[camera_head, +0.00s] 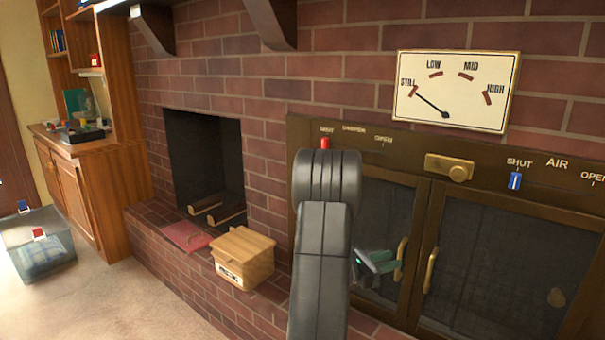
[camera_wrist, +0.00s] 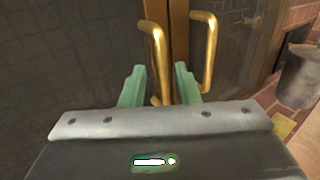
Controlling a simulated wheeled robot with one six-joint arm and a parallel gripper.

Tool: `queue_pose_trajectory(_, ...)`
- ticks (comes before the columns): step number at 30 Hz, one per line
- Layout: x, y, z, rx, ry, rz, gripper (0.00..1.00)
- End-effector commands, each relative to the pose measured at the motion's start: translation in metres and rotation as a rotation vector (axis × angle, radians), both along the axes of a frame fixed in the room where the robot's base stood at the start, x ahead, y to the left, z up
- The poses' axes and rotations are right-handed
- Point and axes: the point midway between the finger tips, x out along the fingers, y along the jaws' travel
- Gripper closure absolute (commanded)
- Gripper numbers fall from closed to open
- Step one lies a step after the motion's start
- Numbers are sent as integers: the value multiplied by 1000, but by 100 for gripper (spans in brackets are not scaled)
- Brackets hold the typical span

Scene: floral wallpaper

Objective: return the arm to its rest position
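My black arm rises in the middle of the head view, in front of the brick fireplace. My gripper (camera_head: 378,262), with green fingers, is in front of the glass doors, close to the left brass handle (camera_head: 401,262). In the wrist view my gripper (camera_wrist: 160,75) has its two green fingers apart. One brass handle (camera_wrist: 157,50) shows in the gap between them, and I cannot tell whether they touch it. A second handle (camera_wrist: 207,48) stands just right of the right finger. Both doors look shut.
A wooden box (camera_head: 243,257) and a red flat thing (camera_head: 187,236) lie on the brick ledge left of my arm. A gauge (camera_head: 455,90) hangs above the doors. A clear bin (camera_head: 38,245) stands at far left. A grey bucket (camera_wrist: 298,75) shows in the wrist view.

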Motion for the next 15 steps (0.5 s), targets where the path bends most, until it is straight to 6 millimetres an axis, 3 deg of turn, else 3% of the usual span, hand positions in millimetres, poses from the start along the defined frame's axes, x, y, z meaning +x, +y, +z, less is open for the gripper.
queue_pose_trajectory(7,15,-44,-2,0,-2,-5,72)
queue_pose_trajectory(15,-2,-25,0,0,1,1,72)
